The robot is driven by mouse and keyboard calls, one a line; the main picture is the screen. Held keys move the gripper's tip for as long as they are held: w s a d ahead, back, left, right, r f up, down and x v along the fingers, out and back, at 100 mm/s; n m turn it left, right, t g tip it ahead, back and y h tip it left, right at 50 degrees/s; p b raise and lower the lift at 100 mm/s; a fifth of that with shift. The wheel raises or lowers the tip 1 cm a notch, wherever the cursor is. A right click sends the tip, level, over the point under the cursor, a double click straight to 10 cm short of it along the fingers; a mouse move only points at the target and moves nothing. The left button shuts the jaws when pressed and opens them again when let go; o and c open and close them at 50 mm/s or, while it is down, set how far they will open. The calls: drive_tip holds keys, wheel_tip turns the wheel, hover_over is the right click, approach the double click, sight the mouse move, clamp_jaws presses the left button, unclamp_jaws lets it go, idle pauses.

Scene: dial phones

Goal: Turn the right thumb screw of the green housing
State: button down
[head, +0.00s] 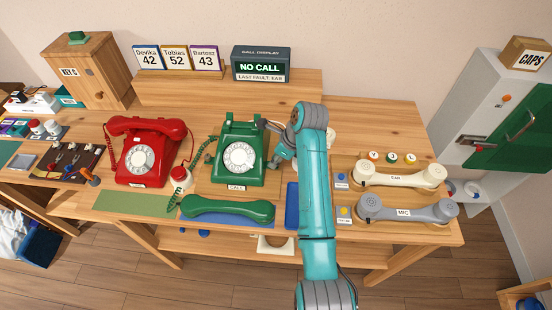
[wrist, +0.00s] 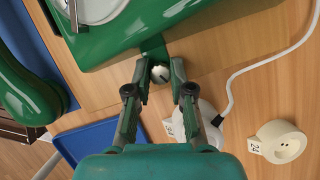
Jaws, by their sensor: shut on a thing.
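The green housing (head: 239,128) is a dial phone body with a white dial, standing on the table in the head view. In the wrist view, its green side (wrist: 150,28) fills the top, with a small green lug reaching down from it. The right thumb screw (wrist: 160,74), a round silver knob with a dark mark, sits at the lug. My gripper (wrist: 158,72) is shut on the screw, one finger on each side. In the head view, my gripper (head: 277,158) is at the housing's right side, and the screw cannot be made out.
The green handset (head: 228,209) lies in front of the housing. A red phone (head: 148,155) stands to the left. A white cord (wrist: 262,62) and a cream round part (wrist: 282,142) lie near my gripper. The cream (head: 402,175) and grey handsets (head: 408,208) are on the right.

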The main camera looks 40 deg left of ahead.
drive_tip(key=n+g, duration=0.1)
drive_tip(key=n, duration=0.3)
drive_tip(key=shift+w+g, duration=0.1)
drive_tip(key=shift+g, duration=0.2)
drive_tip(key=shift+a+n+g+h, duration=0.1)
drive_tip(key=shift+n+g+h, duration=0.25)
drive_tip(key=shift+n, duration=0.8)
drive_tip(key=shift+n+g+h, duration=0.15)
drive_tip(key=shift+n+h, duration=0.4)
drive_tip(key=shift+n, duration=0.6)
drive_tip(key=c, duration=1.3)
unclamp_jaws()
